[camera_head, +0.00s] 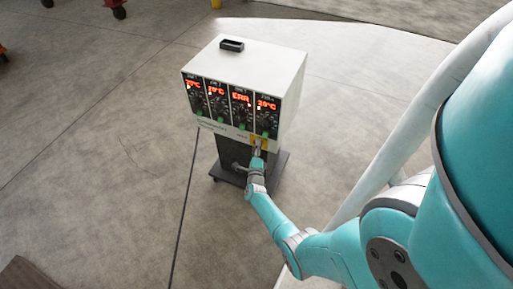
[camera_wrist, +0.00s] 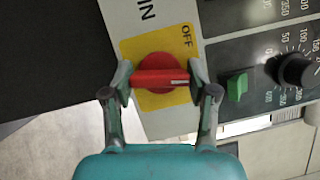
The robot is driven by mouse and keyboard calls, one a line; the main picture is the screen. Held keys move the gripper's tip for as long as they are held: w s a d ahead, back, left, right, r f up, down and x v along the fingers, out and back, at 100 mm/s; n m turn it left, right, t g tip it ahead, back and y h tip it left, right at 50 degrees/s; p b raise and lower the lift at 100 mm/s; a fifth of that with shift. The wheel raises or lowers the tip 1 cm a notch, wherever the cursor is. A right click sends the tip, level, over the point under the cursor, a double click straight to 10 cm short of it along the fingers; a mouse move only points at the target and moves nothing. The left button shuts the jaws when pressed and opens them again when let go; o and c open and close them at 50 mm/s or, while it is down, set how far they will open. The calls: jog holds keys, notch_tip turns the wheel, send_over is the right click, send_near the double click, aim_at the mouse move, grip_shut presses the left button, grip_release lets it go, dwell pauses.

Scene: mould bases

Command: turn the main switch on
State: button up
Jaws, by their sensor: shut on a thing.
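The main switch is a red rotary knob (camera_wrist: 160,78) on a square yellow plate (camera_wrist: 184,50) marked OFF at its upper right in the wrist view. The knob's bar lies level there, with a white mark at its right end. In the head view the yellow plate (camera_head: 261,141) sits low on the front of a white control cabinet (camera_head: 262,66). My gripper (camera_wrist: 161,81) has one finger at each end of the red bar and is shut on it. In the head view my gripper (camera_head: 257,158) partly hides the switch.
Four panels with lit red displays (camera_head: 240,97), dials and green switches fill the cabinet's front above. A green switch (camera_wrist: 237,87) is close to my right finger. The cabinet stands on a dark wheeled base (camera_head: 274,172).

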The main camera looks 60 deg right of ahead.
jog(key=m+h, duration=0.1)
jog(key=m, duration=0.2)
jog(key=m+h, duration=0.1)
jog(key=m, duration=0.2)
jog(key=shift+f+g, duration=0.15)
jog(key=shift+g, duration=0.25)
jog(key=shift+m+h, duration=0.4)
jog(key=shift+m, duration=0.3)
jog(key=o, duration=1.2)
jog(key=shift+c, duration=0.2)
jog(key=shift+a, duration=0.1)
jog(key=v, duration=1.2)
